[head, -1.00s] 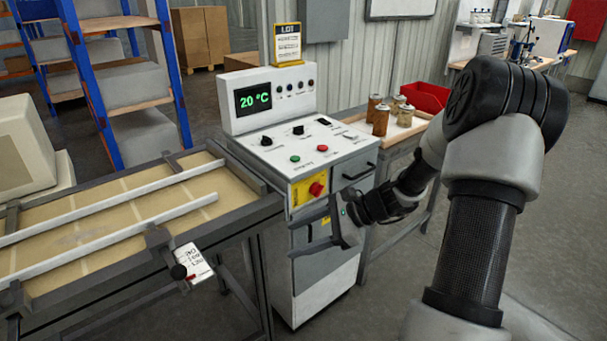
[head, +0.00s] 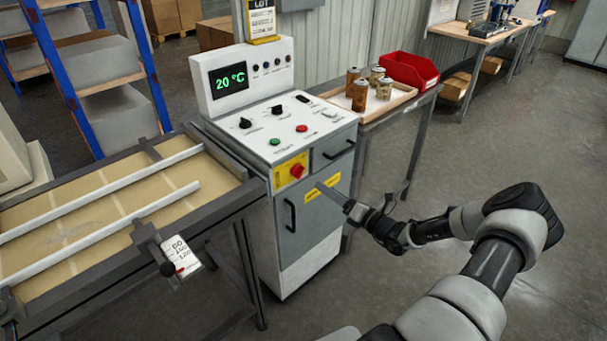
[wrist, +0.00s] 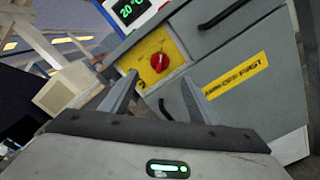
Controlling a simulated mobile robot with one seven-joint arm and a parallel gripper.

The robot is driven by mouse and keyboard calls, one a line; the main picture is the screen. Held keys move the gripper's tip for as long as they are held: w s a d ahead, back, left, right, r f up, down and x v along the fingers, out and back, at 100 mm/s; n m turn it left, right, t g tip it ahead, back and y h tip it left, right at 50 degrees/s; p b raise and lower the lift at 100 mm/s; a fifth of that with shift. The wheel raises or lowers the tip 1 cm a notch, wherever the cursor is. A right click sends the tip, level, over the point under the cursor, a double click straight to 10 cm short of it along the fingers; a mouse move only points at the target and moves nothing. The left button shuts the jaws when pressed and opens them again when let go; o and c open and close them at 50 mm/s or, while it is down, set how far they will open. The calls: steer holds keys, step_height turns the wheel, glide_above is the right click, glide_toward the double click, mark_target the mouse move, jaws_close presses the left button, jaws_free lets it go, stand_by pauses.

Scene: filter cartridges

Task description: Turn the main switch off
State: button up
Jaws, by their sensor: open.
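The main switch (head: 297,171) is a red rotary knob on a yellow plate at the upper left of the grey cabinet's front. It also shows in the wrist view (wrist: 159,61), just beyond my fingertips. My gripper (head: 334,194) is to the right of the switch and a little lower in the head view, in front of the cabinet. In the wrist view my gripper (wrist: 158,85) is open and empty, its two fingers apart with the knob seen between and beyond them. The fingers look apart from the knob. I cannot read the switch's marked position.
The console display (head: 229,79) reads 20 °C in green. Green (head: 275,141) and red (head: 301,128) buttons sit on the sloped panel above. A black door handle (head: 290,214) is below the switch. A conveyor table (head: 120,283) stands left; jars and a red bin (head: 409,69) are behind.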

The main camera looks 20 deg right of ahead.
mark_target(302, 174)
steer(key=x, duration=1.2)
steer(key=c, duration=1.1)
